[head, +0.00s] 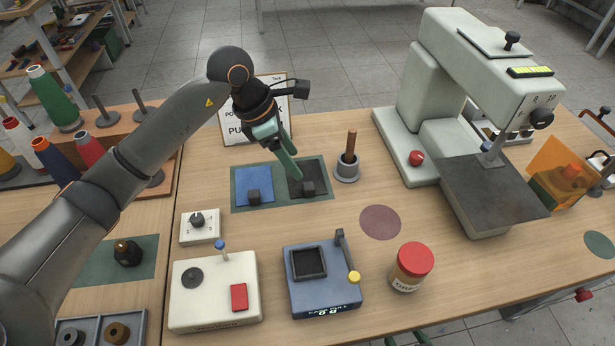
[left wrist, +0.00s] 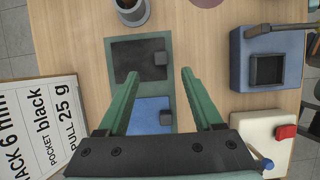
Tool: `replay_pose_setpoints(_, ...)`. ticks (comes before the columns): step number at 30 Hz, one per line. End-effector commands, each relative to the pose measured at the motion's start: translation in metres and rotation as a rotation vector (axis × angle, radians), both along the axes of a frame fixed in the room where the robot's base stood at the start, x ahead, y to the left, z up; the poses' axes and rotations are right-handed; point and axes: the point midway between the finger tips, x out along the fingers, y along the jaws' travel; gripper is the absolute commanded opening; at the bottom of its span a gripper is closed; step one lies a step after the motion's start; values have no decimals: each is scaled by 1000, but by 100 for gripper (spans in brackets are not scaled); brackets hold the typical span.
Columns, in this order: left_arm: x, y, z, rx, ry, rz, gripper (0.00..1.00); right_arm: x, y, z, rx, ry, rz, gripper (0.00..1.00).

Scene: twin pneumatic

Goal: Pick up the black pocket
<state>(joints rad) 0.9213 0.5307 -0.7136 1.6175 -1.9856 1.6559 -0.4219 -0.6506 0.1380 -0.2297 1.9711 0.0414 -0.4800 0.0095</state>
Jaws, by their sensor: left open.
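The black pocket (head: 320,179) is a flat dark square with a small dark block on its near edge. It lies on the right part of a dark green mat (head: 282,205), and also shows in the left wrist view (left wrist: 128,66). A blue pocket (head: 250,180) with a similar block lies beside it, partly behind my fingers in the left wrist view (left wrist: 152,103). My left gripper (head: 291,165) is open and empty above the mat. In the left wrist view its fingertips (left wrist: 159,72) lie on either side of the black pocket's block, seemingly above it. Green finger-like parts, probably my right gripper (head: 408,338), show at the bottom edge.
A holder with a brown handle (head: 351,146) stands right of the mat. A sign (left wrist: 40,130) reads "POCKET black". A sewing-machine-like press (head: 440,75) stands right. A dial box (head: 200,226), white box (head: 215,290), blue device (head: 322,279) and red-lidded jar (head: 412,266) stand nearer.

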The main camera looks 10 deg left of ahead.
Motion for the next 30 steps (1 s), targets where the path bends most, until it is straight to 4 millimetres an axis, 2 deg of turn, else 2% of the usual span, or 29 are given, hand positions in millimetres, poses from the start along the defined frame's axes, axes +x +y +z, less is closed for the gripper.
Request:
replay_pose_setpoints(3,2,-8,-19,-2,3,-1,68,-1,0,-1,0,1,1,72)
replay_pose_setpoints(11,5,-14,-39,-2,2,0,68,0,0,0,0,1,1,72)
replay_pose_setpoints(19,8,-26,-76,-2,3,0,68,1,0,2,0,-4,0,72)
replay_pose_setpoints(28,9,-28,-81,-1,0,0,68,2,-1,2,-1,-5,-2,72)
replay_pose_setpoints(30,9,-28,-81,-1,0,0,62,2,-2,2,-2,-6,-3,72)
